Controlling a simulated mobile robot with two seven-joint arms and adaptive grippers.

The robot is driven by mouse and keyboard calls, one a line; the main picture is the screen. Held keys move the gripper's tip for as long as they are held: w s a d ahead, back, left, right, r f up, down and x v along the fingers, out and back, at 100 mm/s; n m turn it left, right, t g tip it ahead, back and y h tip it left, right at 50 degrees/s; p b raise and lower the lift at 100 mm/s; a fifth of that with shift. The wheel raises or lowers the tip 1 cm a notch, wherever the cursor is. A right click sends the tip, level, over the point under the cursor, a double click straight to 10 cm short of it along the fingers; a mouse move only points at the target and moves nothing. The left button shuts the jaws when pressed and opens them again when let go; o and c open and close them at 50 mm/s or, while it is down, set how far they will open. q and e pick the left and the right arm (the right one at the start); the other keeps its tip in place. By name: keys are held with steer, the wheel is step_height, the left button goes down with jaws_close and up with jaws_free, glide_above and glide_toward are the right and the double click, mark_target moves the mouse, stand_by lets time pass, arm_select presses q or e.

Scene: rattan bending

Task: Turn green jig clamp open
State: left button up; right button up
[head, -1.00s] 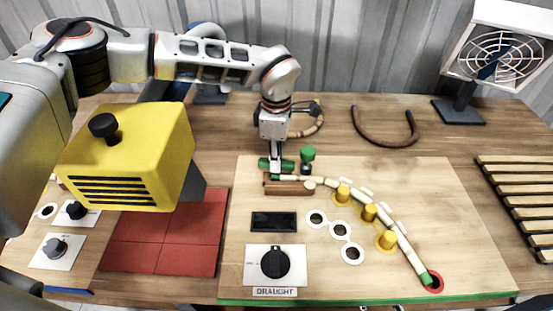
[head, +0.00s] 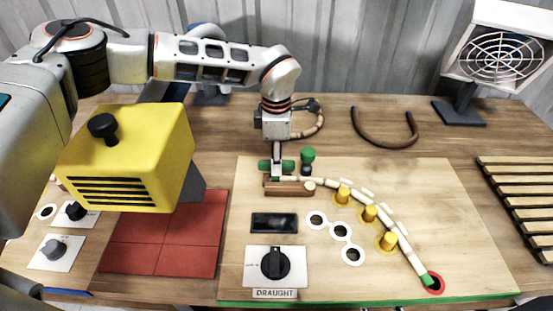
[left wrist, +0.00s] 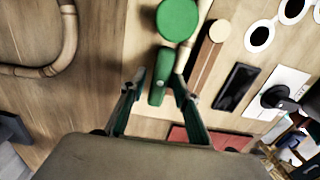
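The green jig clamp has a green lever (head: 264,166) at the wooden block (head: 289,188) on the board's back left. A round green knob (head: 308,154) stands just right of it. My left gripper (head: 277,172) points down at the lever and partly hides it. In the left wrist view the gripper (left wrist: 158,82) is open, with one finger on each side of the green lever (left wrist: 161,72). The right finger is closer to the lever; contact is unclear. The knob (left wrist: 178,18) is beyond the fingertips. My right gripper is not seen.
A pale rattan rod (head: 405,247) curves past yellow pegs (head: 369,213) to a red-ringed hole (head: 433,283). A black dial (head: 276,264) and dark display (head: 274,223) lie in front. A yellow box (head: 125,157) stands left; a bent brown rod (head: 385,143) lies behind the board.

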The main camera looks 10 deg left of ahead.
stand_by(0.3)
arm_select(q)
step_height(320, 180, up, 12)
stand_by(0.5)
stand_by(0.4)
